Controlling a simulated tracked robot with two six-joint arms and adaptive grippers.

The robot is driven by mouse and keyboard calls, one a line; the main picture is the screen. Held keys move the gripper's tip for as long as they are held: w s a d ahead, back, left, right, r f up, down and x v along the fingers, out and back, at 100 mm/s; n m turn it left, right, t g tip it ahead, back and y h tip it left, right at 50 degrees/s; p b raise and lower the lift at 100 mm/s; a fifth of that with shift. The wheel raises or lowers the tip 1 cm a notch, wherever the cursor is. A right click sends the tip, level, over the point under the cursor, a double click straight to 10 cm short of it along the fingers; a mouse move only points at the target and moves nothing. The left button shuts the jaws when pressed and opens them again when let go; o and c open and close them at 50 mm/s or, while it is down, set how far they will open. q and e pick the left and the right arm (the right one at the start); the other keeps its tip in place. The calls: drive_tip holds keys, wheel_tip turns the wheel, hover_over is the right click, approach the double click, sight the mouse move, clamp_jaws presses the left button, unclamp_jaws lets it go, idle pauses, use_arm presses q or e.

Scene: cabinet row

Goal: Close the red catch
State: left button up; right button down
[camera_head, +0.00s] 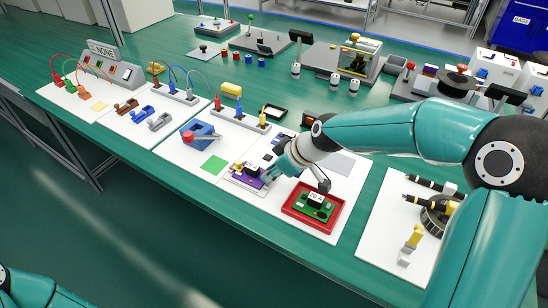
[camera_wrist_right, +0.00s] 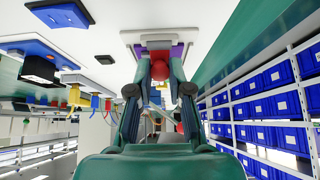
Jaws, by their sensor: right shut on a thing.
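My right gripper (camera_head: 268,178) is at a small fixture with a purple block (camera_head: 253,182) on a pale plate, on a white board near the bench's front edge. In the right wrist view the two fingers of this gripper (camera_wrist_right: 160,66) are closed around a rounded red part (camera_wrist_right: 156,77), in front of the purple block (camera_wrist_right: 176,50). In the head view the gripper hides this red part. I cannot tell how far the catch is shut. My left gripper is not in view; only a bit of my left arm shows at the bottom left.
A red tray (camera_head: 292,212) with a green board stands just right of the gripper. A blue block (camera_head: 204,131) with a pink-red ball is to the left, with a green square (camera_head: 214,165) in front. A white board with dark cylinders (camera_head: 412,205) lies at the right.

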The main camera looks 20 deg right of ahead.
drive_tip(key=g+h+p, duration=0.1)
drive_tip(key=p, duration=0.2)
drive_tip(key=w+g+h+p, duration=0.1)
drive_tip(key=p, duration=0.3)
drive_tip(key=a+g+p, duration=0.1)
drive_tip(key=p, duration=0.2)
drive_tip(key=shift+w+r+g+h, duration=0.3)
drive_tip(key=shift+w+r+h, duration=0.05)
drive_tip(key=shift+h, duration=0.05)
drive_tip(key=shift+w+a+f+g+h+p, duration=0.3)
drive_tip(key=shift+g+h+p, duration=0.3)
drive_tip(key=shift+g+p, duration=0.2)
drive_tip(key=shift+w+a+f+g+h+p, duration=0.15)
drive_tip(key=shift+w+f+g+h+p, duration=0.1)
drive_tip(key=shift+g+h+p, duration=0.5)
drive_tip(key=c, duration=1.1)
unclamp_jaws()
drive_tip(key=shift+f, duration=0.1)
drive_tip(key=shift+o, duration=0.2)
wheel_tip(320, 180, up, 12)
drive_tip(key=w, duration=0.1)
drive_tip(key=shift+a, duration=0.45)
drive_tip(key=shift+w+f, duration=0.1)
